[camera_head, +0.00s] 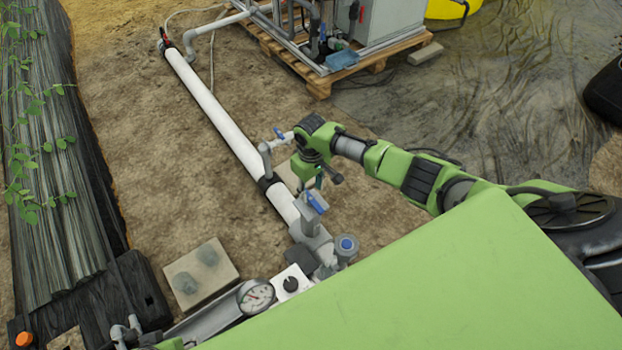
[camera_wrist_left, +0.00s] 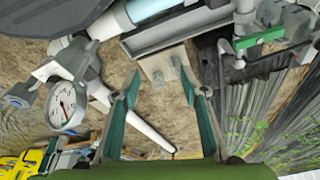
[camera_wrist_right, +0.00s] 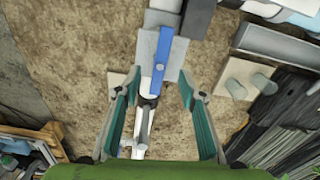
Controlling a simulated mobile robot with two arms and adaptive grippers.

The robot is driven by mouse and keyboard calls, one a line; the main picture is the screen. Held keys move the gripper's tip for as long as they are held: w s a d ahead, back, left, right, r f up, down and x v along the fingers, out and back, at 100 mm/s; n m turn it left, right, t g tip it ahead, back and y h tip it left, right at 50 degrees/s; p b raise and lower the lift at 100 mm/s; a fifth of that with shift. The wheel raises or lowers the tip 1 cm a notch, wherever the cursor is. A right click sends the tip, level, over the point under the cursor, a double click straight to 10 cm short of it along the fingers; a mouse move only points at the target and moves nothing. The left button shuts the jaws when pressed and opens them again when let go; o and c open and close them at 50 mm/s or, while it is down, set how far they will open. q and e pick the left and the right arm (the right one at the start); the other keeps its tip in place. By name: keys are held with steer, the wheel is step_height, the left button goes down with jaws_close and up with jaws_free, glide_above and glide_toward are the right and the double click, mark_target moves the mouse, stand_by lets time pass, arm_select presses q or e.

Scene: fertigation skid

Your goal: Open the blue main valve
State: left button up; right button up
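The blue valve handle (camera_head: 316,202) sits on a grey valve body (camera_head: 312,222) at the near end of the white pipe (camera_head: 225,120). In the right wrist view the blue handle (camera_wrist_right: 161,60) looks roughly in line with the pipe. My right gripper (camera_head: 312,182) points down just beyond the handle. Its two fingers (camera_wrist_right: 155,93) are spread, with the handle's lower end close to the gap between the tips; I see no grasp. My left gripper (camera_wrist_left: 167,88) is open and empty; I cannot make it out in the head view.
A smaller blue valve (camera_head: 279,134) stands on a side branch beside my right wrist. A blue-topped fitting (camera_head: 347,243) and a pressure gauge (camera_head: 256,296) are close by. A slab (camera_head: 201,274) lies left of the pipe. A pallet skid (camera_head: 318,82) stands behind.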

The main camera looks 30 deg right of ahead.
arm_select(q)
step_height(320, 180, down, 12)
steer(key=s+p, duration=0.2)
steer(key=p, duration=0.1)
steer(key=shift+s+f+g, duration=0.15)
steer(key=shift+s+g, duration=0.15)
steer(key=shift+g, duration=0.1)
arm_select(e)
step_height(320, 180, up, 3)
steer(key=shift+r, duration=0.15)
